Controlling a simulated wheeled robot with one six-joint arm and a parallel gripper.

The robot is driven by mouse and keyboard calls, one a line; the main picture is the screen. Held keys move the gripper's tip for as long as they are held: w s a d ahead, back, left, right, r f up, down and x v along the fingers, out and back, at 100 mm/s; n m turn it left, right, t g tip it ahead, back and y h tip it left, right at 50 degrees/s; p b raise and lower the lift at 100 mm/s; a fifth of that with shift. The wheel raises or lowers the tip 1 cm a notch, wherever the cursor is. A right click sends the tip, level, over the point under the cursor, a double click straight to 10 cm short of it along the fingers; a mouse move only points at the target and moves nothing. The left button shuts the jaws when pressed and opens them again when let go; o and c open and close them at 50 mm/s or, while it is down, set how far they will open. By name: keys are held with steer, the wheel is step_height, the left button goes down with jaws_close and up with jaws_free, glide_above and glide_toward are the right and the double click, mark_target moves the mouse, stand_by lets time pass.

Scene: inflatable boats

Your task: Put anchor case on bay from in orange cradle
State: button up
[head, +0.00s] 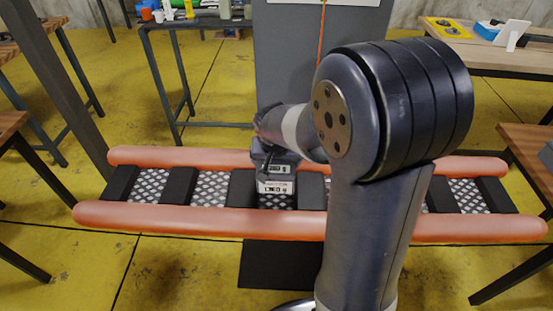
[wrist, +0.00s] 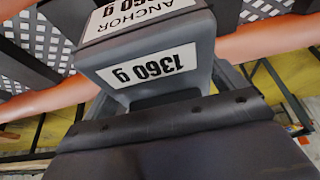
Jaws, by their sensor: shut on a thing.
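The anchor case (head: 275,186) is a grey box with white labels, reading ANCHOR and 1360 g in the wrist view (wrist: 148,88). My gripper (head: 270,147) reaches down from behind it and is shut on it. The orange cradle (head: 180,221) is a long frame of two orange tubes with black cross pieces and several bays floored in white mesh. The case is at a middle bay (head: 272,202), between two black cross pieces. Mesh shows in front of it; whether its base touches the floor I cannot tell. My arm hides the cradle's right-middle part.
A dark bench (head: 200,22) with small coloured items stands behind on the left. A wooden table (head: 480,50) with a yellow tray is at the back right. Other table edges flank the cradle. Neighbouring bays (head: 209,188) look empty.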

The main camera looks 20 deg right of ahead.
mark_target(276, 168)
steer(key=shift+w+f+b, duration=0.1)
steer(key=shift+f+b, duration=2.75)
steer(key=shift+f, duration=0.6)
steer(key=o, duration=1.6)
steer(key=shift+o, duration=0.8)
steer(key=shift+f, duration=0.15)
steer(key=p+v, duration=0.2)
steer(key=v, duration=0.9)
